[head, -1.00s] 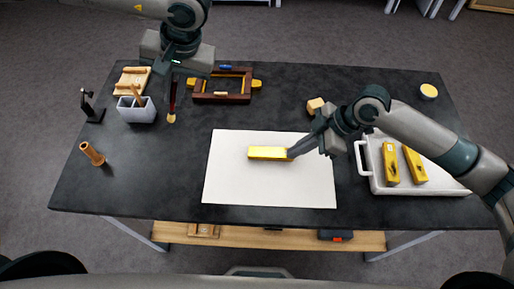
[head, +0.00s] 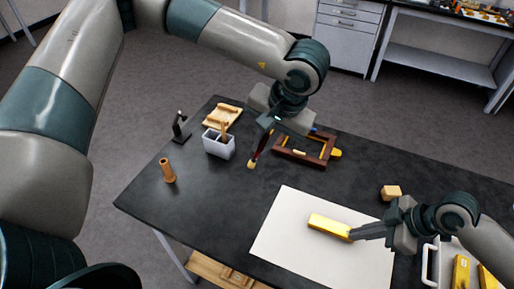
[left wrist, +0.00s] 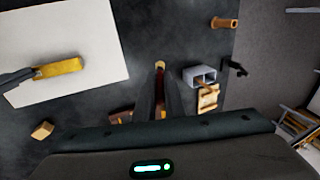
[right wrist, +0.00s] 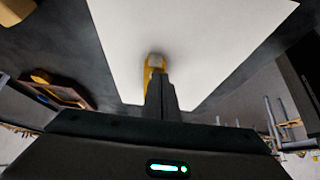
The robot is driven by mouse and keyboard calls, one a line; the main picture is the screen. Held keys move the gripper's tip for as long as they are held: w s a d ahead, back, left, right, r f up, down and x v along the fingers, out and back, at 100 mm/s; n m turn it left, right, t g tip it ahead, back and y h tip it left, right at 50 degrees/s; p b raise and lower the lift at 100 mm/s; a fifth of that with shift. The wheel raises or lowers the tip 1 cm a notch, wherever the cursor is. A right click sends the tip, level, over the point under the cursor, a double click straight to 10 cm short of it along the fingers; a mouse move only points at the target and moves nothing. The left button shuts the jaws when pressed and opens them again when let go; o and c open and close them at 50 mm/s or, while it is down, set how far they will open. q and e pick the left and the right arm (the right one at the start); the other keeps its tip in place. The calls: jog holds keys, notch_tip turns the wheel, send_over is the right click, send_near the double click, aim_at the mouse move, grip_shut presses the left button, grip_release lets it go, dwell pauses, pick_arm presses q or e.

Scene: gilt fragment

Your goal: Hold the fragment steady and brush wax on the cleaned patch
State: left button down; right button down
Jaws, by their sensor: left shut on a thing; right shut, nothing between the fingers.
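The gilt fragment (head: 328,226), a yellow gold bar, lies on a white sheet (head: 284,227); it also shows in the left wrist view (left wrist: 60,68) and right wrist view (right wrist: 152,66). My right gripper (head: 355,236) is shut, with its fingertips against or right beside the fragment's right end, nothing between them. My left gripper (head: 265,138) is shut on a dark red brush (head: 251,164), held tip down between the pot and the wooden frame, away from the fragment. The pale brush tip shows in the left wrist view (left wrist: 160,65). I cannot make out the cleaned patch.
A grey pot of tools (head: 219,145), a wooden rack (head: 222,117), a black stand (head: 180,127) and an orange-brown cylinder (head: 167,170) stand at left. A brown frame (head: 306,150) lies behind the sheet. A tan block (head: 391,192) and white tray (head: 432,262) are at right.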

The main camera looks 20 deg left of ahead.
pick_arm(q)
jog(key=d+g+h, duration=0.1)
jog(key=d+h, duration=0.2)
jog(key=d, duration=1.2)
jog(key=shift+s+d+h, duration=0.3)
jog(key=shift+s, duration=0.1)
jog(key=shift+f, duration=1.45)
jog(key=shift+r, duration=0.1)
jog(key=shift+r, duration=0.4)
jog(key=shift+f, duration=0.1)
